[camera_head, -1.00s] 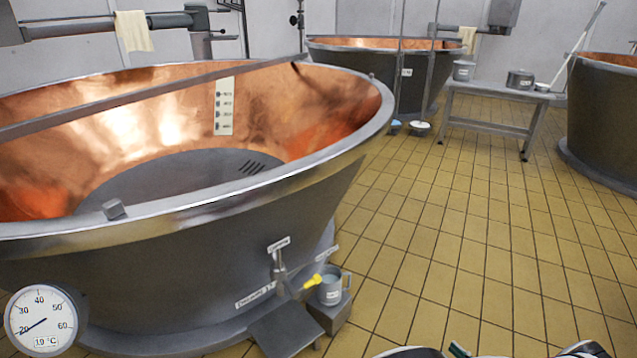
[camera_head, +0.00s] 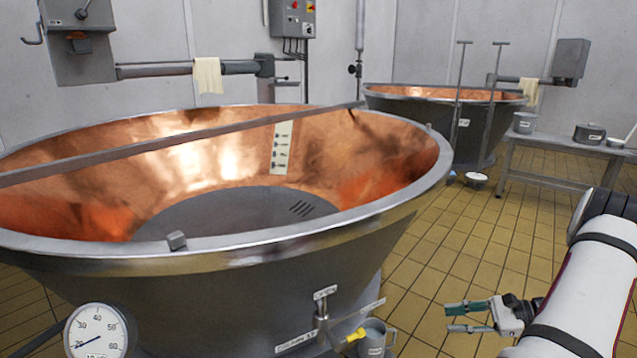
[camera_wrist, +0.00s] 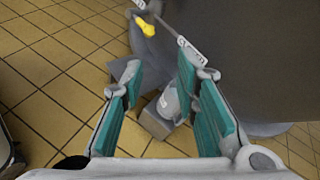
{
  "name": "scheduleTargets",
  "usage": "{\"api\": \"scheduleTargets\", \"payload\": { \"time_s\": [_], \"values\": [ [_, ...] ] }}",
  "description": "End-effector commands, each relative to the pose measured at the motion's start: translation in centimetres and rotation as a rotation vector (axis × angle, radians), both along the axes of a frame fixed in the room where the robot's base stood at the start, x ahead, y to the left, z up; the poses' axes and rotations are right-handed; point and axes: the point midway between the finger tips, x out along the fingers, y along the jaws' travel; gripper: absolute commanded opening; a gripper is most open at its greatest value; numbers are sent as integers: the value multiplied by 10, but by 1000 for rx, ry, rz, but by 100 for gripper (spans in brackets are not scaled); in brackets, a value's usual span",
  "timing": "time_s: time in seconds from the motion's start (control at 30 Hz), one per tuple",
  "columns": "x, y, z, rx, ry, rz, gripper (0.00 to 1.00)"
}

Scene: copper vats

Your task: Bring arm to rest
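My gripper (camera_head: 468,317) is at the lower right in the head view, to the right of the near copper vat's outer wall. Its two teal-padded fingers are spread apart and nothing is between them. In the wrist view my gripper (camera_wrist: 160,100) also shows open, pointing down toward the floor. My white arm comes in from the right edge of the head view.
The near copper vat (camera_head: 130,255) fills the left, with a dial thermometer (camera_head: 97,335) in front. The yellow-tipped tap (camera_head: 355,335) sits by the jug (camera_head: 376,338). A second vat (camera_head: 480,110) and a bench (camera_head: 545,140) stand behind. Tiled floor (camera_head: 465,235) is clear between.

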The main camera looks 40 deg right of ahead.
Motion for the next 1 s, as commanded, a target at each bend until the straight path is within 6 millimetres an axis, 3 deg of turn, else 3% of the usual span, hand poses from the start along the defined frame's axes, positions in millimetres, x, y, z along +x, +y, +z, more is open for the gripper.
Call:
{"api": "scheduleTargets", "payload": {
  "time_s": [0.03,0.2,0.5,0.77,1.0],
  "values": [
    [17,13,23,-38,12,74,28],
    [58,63,85,-152,47,298,28],
    [92,173,179,-374,81,678,28],
    [81,271,239,-586,79,985,28],
    [41,348,275,-800,45,1243,28]
  ]
}}
